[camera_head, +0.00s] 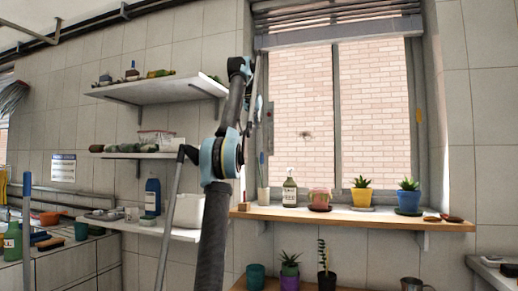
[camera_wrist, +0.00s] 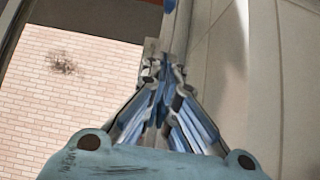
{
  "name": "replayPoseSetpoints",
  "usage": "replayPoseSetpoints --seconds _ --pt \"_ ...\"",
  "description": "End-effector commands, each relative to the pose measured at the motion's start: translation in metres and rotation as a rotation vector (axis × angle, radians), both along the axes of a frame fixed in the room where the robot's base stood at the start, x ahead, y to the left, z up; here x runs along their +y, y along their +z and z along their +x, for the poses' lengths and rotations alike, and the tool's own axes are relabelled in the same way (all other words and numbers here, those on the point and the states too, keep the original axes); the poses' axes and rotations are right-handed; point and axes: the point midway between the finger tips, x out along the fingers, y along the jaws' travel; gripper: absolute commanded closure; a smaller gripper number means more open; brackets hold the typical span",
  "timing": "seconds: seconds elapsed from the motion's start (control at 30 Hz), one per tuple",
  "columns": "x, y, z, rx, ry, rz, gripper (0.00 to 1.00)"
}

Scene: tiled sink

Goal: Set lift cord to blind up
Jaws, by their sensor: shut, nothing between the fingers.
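The blind (camera_head: 330,28) hangs across the top of the window in the head view, its slats gathered high with a thick rail below them. The glass beneath is uncovered. I cannot clearly make out the lift cord; the left side of the window is partly hidden by my arm. In the wrist view my gripper (camera_wrist: 163,76) is shut and empty, its fingers together in front of a grey upright strip beside the window. A small blue piece (camera_wrist: 169,6) shows beyond the fingertips; I cannot tell what it is.
A wooden sill (camera_head: 350,217) below the window holds a soap bottle (camera_head: 289,190), a cup with a brush and several potted plants. Wall shelves (camera_head: 160,89) with bottles stand to the left of my arm. The space before the glass is clear.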

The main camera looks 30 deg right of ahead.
Motion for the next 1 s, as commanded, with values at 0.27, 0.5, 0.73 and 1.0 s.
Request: replayPoseSetpoints --seconds 0.27,0.5,0.73,1.0 --pt "-0.015 -0.023 0.016 0.0 0.004 0.0 1.0" --pt "-0.036 -0.052 0.035 -0.001 0.005 0.0 1.0" --pt "-0.047 -0.078 0.045 -0.001 0.005 0.0 1.0" --pt "-0.047 -0.1 0.045 -0.001 0.005 0.0 1.0"
